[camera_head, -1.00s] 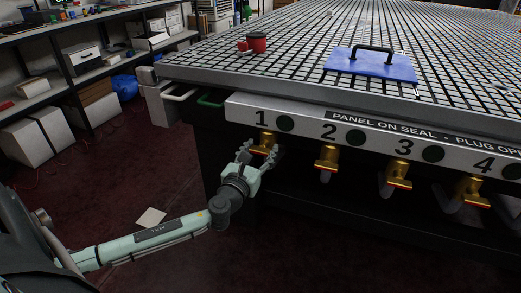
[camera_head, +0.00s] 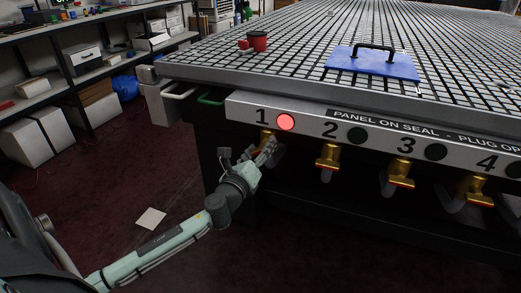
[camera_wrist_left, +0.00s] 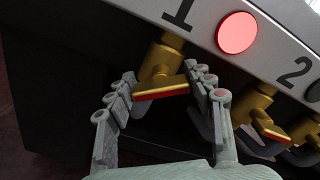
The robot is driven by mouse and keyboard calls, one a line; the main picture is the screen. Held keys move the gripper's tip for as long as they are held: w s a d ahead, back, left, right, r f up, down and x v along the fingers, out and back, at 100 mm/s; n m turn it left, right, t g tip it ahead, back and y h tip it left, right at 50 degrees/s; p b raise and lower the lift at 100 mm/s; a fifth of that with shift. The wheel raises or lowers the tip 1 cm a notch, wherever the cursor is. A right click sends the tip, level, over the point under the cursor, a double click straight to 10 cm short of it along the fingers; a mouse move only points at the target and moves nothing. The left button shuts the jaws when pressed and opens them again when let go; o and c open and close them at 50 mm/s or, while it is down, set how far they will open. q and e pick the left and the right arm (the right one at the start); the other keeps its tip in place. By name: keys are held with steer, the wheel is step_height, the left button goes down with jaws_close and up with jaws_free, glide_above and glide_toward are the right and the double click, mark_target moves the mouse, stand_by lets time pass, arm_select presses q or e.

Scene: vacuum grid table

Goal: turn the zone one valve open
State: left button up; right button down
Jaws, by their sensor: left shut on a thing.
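The zone one valve (camera_head: 266,136) is brass and hangs under the panel's number 1. In the left wrist view its brass body (camera_wrist_left: 160,58) and its red-edged handle (camera_wrist_left: 160,90) show between my fingers. My left gripper (camera_head: 252,156) is shut on this handle, a finger at each end. The handle lies across the picture, slightly tilted. The round lamp (camera_head: 285,121) beside the number 1 glows red; it also shows in the left wrist view (camera_wrist_left: 238,33). My right gripper is not in view.
More brass valves (camera_head: 327,160) hang to the right under the panel, with dark lamps (camera_head: 357,135). On the grid table (camera_head: 215,66) are a red object (camera_head: 257,41) and a blue plate with a black handle (camera_head: 372,64). Shelves (camera_head: 70,62) stand at left.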

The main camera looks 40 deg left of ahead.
arm_select(q)
steer(key=n, duration=0.3)
steer(key=shift+a+f, duration=0.1)
steer(key=n, duration=0.3)
steer(key=shift+n, duration=1.9)
steer(key=shift+f+n, duration=0.1)
steer(key=shift+n, duration=0.3)
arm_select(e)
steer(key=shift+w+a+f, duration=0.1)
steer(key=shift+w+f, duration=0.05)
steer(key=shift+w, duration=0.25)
arm_select(q)
steer(key=o, duration=1.2)
steer(key=shift+c, duration=0.2)
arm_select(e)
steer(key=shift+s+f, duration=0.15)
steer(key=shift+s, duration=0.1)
